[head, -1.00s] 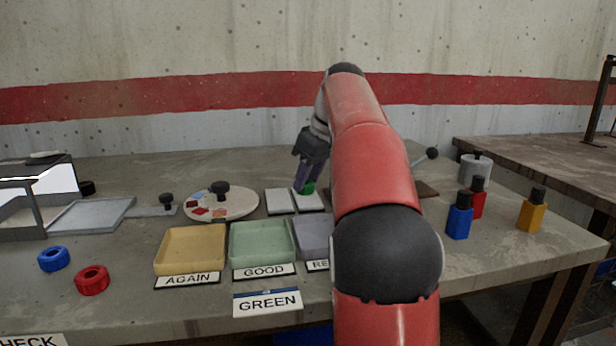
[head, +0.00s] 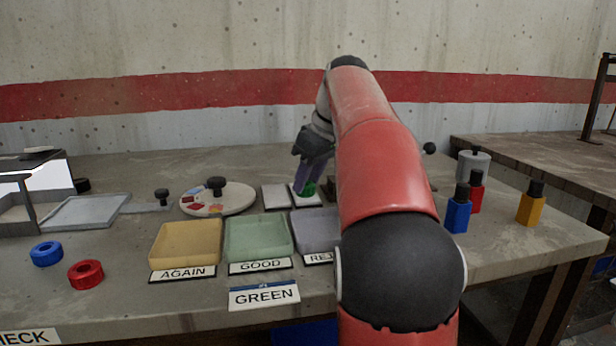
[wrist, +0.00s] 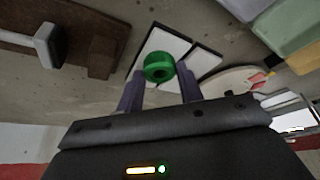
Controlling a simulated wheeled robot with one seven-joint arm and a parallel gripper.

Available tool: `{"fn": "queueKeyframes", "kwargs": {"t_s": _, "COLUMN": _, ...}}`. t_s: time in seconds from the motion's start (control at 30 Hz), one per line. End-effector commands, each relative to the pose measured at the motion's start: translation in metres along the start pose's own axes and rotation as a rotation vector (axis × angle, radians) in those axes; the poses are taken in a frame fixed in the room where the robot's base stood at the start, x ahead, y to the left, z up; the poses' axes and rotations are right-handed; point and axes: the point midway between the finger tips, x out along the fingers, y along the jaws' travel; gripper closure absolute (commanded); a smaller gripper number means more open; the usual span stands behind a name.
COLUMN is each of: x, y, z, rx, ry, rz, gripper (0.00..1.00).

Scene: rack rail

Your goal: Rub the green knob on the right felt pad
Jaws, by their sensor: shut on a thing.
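The green knob (wrist: 158,68) is held between the two fingers of my gripper (wrist: 160,88) in the wrist view. In the head view the green knob (head: 308,188) shows at the fingertips of my gripper (head: 308,183), over the right felt pad (head: 305,200). The right felt pad is a pale square beside a second pale pad, the left one (head: 276,196). In the wrist view the right pad (wrist: 166,41) lies behind the knob. I cannot tell for sure whether the knob touches the pad.
Yellow (head: 186,244), green (head: 258,238) and grey-violet (head: 316,230) trays stand in front of the pads. A round palette (head: 228,203) is to the left. Blue (head: 458,214), red (head: 476,196) and yellow (head: 531,206) bottles stand right of my arm.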

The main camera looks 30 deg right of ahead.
Motion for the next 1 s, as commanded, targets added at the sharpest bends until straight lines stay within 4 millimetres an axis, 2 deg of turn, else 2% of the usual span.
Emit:
{"fn": "queueKeyframes", "kwargs": {"t_s": 0.37, "x": -0.003, "y": -0.009, "z": 0.01, "rx": 0.001, "ry": -0.005, "rz": -0.004, "gripper": 1.0}}
{"fn": "queueKeyframes", "kwargs": {"t_s": 1.0, "x": 0.001, "y": 0.006, "z": -0.007, "rx": 0.001, "ry": -0.003, "rz": -0.002, "gripper": 1.0}}
